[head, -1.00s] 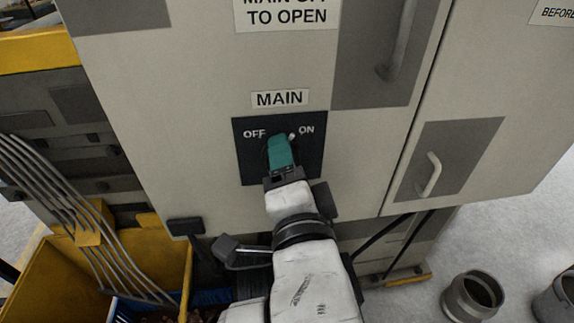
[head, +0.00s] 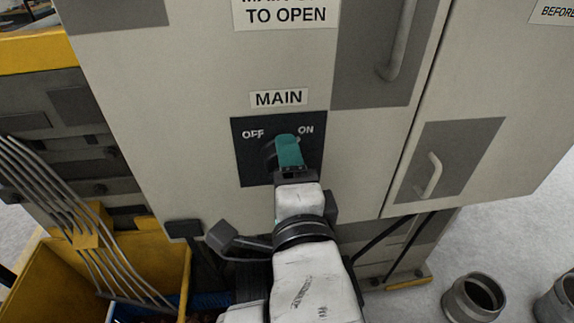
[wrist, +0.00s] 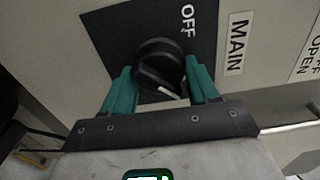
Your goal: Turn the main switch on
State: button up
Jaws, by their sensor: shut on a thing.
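The main switch is a black rotary knob on a dark plate (head: 250,165), with OFF at its upper left and ON at its upper right. My gripper (head: 288,140), with teal fingers, is at the knob, on the ON side of the plate. In the wrist view, the knob (wrist: 158,62) sits between the two fingers of my gripper (wrist: 160,68), which are shut on it. The knob's white mark (wrist: 164,91) points away from OFF, toward the side of ON. ON is hidden in the wrist view. In the head view my fingers cover most of the knob.
The plate is on a light cabinet front (head: 180,130) under a MAIN label (head: 279,98). A door handle (head: 430,176) stands out at the right. A yellow bin (head: 50,270) and bent grey tubes (head: 75,210) are at the lower left. Round containers (head: 473,298) stand at the lower right.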

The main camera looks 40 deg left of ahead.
jog(key=o, duration=1)
jog(key=b+v, duration=0.1)
jog(key=v, duration=0.9)
jog(key=shift+s+d+b, duration=0.25)
jog(key=shift+b, duration=0.1)
